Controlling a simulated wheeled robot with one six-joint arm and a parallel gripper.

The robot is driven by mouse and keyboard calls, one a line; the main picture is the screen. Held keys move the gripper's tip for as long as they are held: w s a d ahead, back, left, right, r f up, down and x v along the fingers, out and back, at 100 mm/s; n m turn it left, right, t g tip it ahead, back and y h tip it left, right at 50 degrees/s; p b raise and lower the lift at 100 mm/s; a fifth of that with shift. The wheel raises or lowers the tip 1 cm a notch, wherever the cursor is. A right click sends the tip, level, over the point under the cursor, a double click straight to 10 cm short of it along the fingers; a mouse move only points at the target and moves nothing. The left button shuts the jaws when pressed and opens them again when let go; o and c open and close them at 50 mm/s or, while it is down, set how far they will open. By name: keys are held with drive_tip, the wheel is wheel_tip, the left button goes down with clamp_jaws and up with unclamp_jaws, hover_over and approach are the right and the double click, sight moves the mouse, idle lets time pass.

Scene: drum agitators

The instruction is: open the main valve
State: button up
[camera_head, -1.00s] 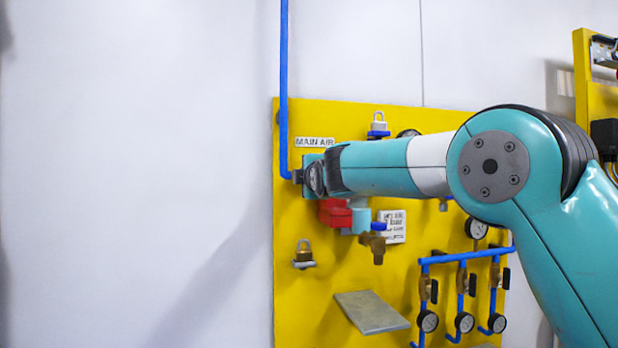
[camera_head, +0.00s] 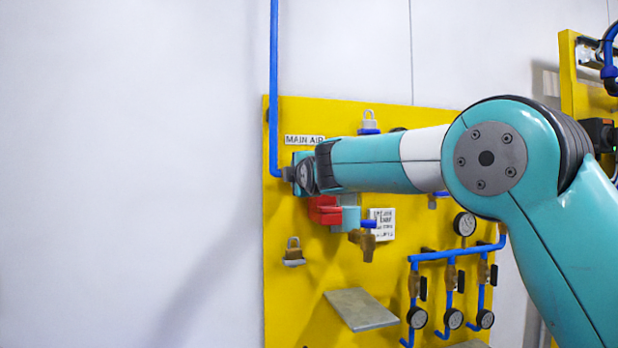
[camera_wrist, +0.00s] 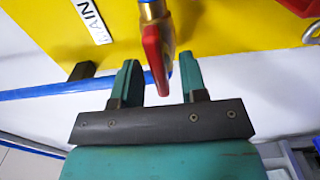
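The main valve's red lever handle (camera_wrist: 155,58) hangs from a brass fitting (camera_wrist: 152,12) on the yellow panel in the wrist view. My gripper (camera_wrist: 160,66) is open, with one teal finger on each side of the lever. In the head view my arm reaches left across the panel to beside the MAIN AIR label (camera_head: 305,140). It hides the valve handle there.
A blue pipe (camera_head: 274,90) runs down to the panel's upper left. The wall to the left is bare.

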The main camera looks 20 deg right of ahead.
drive_tip(key=s+b, duration=0.6)
drive_tip(key=s, duration=1)
drive_tip(key=shift+s+b, duration=0.3)
idle(0.6)
drive_tip(key=s+a+f+m+g+y, duration=0.25)
drive_tip(key=s+f+g, duration=0.3)
drive_tip(key=f, duration=0.55)
drive_tip(key=s+a+f+m+g+y, duration=0.1)
drive_tip(key=s+f+m+g, duration=0.4)
drive_tip(key=f, duration=0.6)
drive_tip(key=s+f+m+g, duration=0.1)
drive_tip(key=s+f+g, duration=0.2)
drive_tip(key=s, duration=0.7)
drive_tip(key=s+f+m+g, duration=0.2)
drive_tip(key=s+f+g, duration=0.2)
drive_tip(key=s+f, duration=0.4)
drive_tip(key=shift+s+a+y, duration=0.2)
drive_tip(key=shift+s+y, duration=0.15)
drive_tip(key=shift+s, duration=0.65)
drive_tip(key=shift+f, duration=0.1)
